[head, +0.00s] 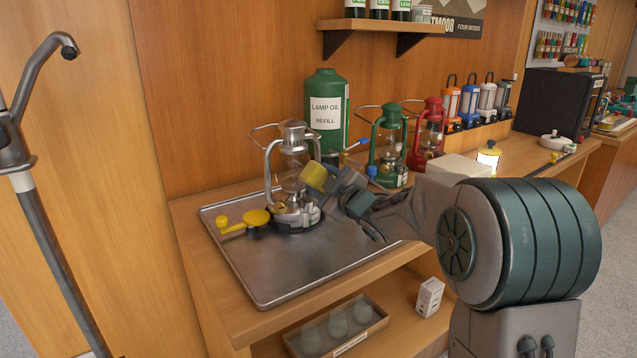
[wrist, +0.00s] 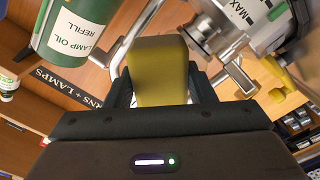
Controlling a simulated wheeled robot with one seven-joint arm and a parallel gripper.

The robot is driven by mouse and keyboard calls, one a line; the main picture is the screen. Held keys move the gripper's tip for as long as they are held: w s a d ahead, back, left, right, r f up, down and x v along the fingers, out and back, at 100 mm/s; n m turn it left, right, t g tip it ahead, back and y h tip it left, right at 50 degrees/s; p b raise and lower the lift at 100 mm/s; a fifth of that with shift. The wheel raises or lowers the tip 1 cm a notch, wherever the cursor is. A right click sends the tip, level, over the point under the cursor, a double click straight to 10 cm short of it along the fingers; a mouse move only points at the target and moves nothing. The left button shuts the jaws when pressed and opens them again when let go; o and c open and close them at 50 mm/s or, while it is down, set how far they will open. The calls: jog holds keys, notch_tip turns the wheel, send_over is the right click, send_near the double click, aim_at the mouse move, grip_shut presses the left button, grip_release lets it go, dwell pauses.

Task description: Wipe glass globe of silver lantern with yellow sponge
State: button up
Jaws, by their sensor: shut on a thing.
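The silver lantern (head: 293,215) stands upright on the metal tray (head: 300,280). Its glass globe (head: 290,177) shows between the frame wires in the head view. My gripper (head: 332,187) is shut on the yellow sponge (head: 318,179), to the right of the globe. The sponge overlaps the globe's right side in the head view; I cannot tell whether they touch. In the wrist view, the sponge (wrist: 160,68) sits between both fingers, and the lantern (wrist: 232,40) lies to its upper right.
A green lamp oil container (head: 326,105) stands behind the lantern. A green lantern (head: 388,150) and a red lantern (head: 428,130) stand to the right, near my arm. A yellow piece (head: 256,217) is at the silver lantern's left. The tray's front is clear.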

jog(key=shift+s+a+f+b, duration=0.1)
jog(key=shift+s+a+b, duration=0.35)
jog(key=shift+a, duration=0.2)
jog(key=shift+s+a+b, duration=0.35)
jog(key=shift+a+b, duration=0.2)
jog(key=shift+a, duration=0.05)
jog(key=shift+s+a+f+b, duration=0.1)
jog(key=shift+s+a+b, duration=0.35)
jog(key=shift+a, duration=0.2)
jog(key=shift+s+a+r+b, duration=0.25)
jog(key=shift+s+a+b, duration=0.1)
jog(key=shift+a, duration=0.25)
jog(key=shift+s+d+f, duration=0.1)
jog(key=shift+s+d, duration=0.15)
jog(key=shift+s, duration=0.25)
jog(key=shift+b+v, duration=0.35)
jog(key=shift+v, duration=2.05)
jog(key=shift+d, duration=0.15)
